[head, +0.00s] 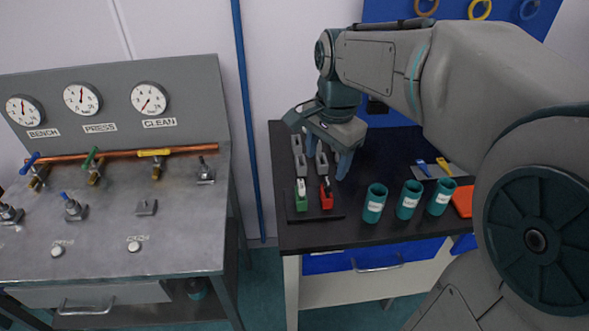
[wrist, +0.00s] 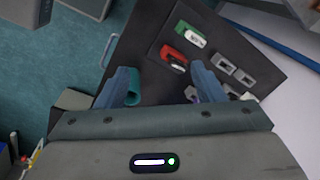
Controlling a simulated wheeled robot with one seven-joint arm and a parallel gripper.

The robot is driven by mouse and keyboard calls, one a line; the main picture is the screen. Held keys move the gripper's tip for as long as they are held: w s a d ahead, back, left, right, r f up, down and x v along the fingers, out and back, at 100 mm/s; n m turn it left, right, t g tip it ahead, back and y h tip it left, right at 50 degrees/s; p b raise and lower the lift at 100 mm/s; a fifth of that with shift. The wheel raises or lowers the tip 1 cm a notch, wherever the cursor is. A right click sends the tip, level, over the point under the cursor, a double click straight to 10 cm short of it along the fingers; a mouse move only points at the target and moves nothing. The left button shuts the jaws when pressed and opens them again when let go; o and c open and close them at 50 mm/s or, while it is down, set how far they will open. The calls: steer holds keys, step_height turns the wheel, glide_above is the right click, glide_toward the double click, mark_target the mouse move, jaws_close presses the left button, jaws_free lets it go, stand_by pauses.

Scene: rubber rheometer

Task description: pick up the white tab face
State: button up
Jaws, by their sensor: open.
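A white tab face (wrist: 196,41) shows on the end of a green block (wrist: 183,28) in the wrist view. In the head view the green block (head: 301,200) stands near the front of a dark board, with the pale tab on top. A red block (head: 326,198) stands to its right; its tab looks dark with a pale part in the wrist view (wrist: 178,67). My gripper (head: 327,156) is open above the board, behind both blocks. In the wrist view my gripper (wrist: 164,72) has its fingers apart, with nothing held between them.
Several grey blocks (head: 308,165) stand in rows behind the coloured ones. Teal labelled cups (head: 375,204) stand to the right on the black table (head: 350,233). Yellow-handled tools (head: 444,166) lie farther right. A gauge bench (head: 110,225) stands to the left, across a gap.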

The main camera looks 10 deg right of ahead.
mark_target(301, 184)
steer(key=w+a+f+m+g+b, duration=0.1)
steer(key=w+a+f+m+b, duration=0.1)
steer(key=w+a+m, duration=0.4)
steer(key=shift+m, duration=0.6)
steer(key=f, duration=0.4)
steer(key=w+d+f, duration=0.1)
steer(key=f, duration=0.4)
steer(key=w+d+f+b, duration=0.1)
steer(key=f, duration=0.3)
steer(key=shift+w+d+f, duration=0.1)
steer(key=shift+d+f, duration=0.1)
steer(key=shift+f, duration=0.05)
steer(key=c, duration=1.1)
